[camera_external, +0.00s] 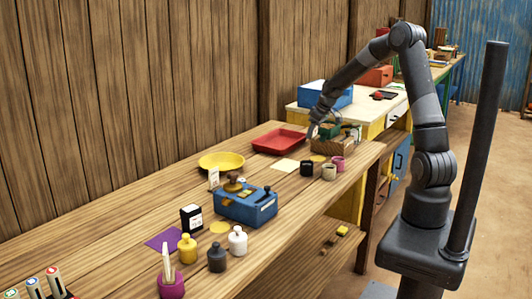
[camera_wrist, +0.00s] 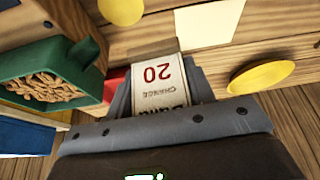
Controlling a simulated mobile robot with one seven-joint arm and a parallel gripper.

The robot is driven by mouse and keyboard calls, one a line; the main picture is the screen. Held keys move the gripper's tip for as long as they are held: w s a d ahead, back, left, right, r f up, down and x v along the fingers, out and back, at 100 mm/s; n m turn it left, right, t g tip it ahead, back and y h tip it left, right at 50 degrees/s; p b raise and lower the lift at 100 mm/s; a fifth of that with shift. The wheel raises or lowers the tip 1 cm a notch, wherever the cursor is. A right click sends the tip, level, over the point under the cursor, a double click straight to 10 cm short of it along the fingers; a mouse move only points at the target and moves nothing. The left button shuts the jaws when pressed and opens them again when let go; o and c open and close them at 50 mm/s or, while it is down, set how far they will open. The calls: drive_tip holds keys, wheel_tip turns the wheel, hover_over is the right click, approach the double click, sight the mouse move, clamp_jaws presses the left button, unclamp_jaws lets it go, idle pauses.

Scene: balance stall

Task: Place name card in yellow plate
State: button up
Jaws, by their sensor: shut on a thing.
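My gripper (camera_wrist: 160,95) is shut on a white card (camera_wrist: 158,72) with a red 20 and dark lettering, upside down in the wrist view. I cannot tell if it is the name card. The yellow plate (camera_external: 221,161) lies on the bench left of the red tray (camera_external: 279,141), away from my gripper. A small white upright card (camera_external: 213,177) stands just in front of the plate.
A green box with brown pieces (camera_wrist: 50,80) is close beside my gripper. Black, cream and pink pots stand near the crate. A blue box (camera_external: 246,205), bottles and a purple mat (camera_external: 164,240) occupy the nearer bench. The wooden wall runs behind.

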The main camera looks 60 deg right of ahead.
drive_tip(key=shift+s+d+r, duration=0.1)
drive_tip(key=shift+s+d, duration=0.05)
drive_tip(key=w+a, duration=0.4)
drive_tip(key=w, duration=0.6)
hover_over(221, 168)
drive_tip(key=shift+m, duration=0.4)
drive_tip(key=shift+w+f, duration=0.15)
drive_tip(key=shift+f, duration=4.6)
drive_tip(key=o, duration=1)
drive_tip(key=shift+o, duration=0.2)
drive_tip(key=shift+r, duration=0.15)
